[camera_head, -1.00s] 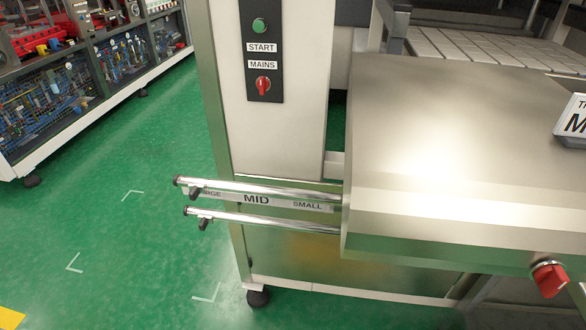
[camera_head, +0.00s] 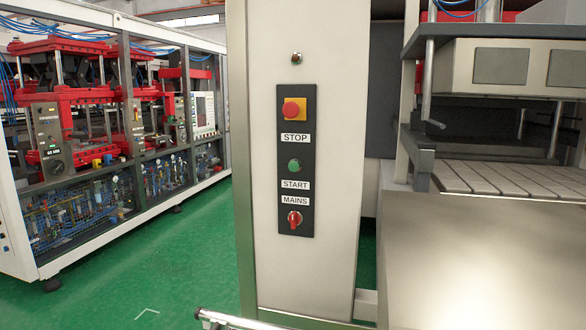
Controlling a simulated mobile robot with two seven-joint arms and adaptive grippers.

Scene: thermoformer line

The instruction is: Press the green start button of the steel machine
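The green start button (camera_head: 294,166) sits on a dark control panel (camera_head: 296,258) on the front of the steel machine's pale column (camera_head: 336,150). The START label (camera_head: 295,185) is just below it. The red stop button (camera_head: 291,109) on a yellow square is above, with the STOP label (camera_head: 296,138) under it. The red mains switch (camera_head: 294,218) is at the bottom of the panel, under the MAINS label (camera_head: 295,200). Neither of my grippers shows in the view, and nothing covers the start button.
A small indicator (camera_head: 296,58) sits above the panel. A slatted bed (camera_head: 500,178) and steel cover (camera_head: 480,265) lie at right. A chrome rail (camera_head: 225,319) sticks out at the bottom. Another machine with red frames (camera_head: 75,108) stands left, across green floor (camera_head: 190,245).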

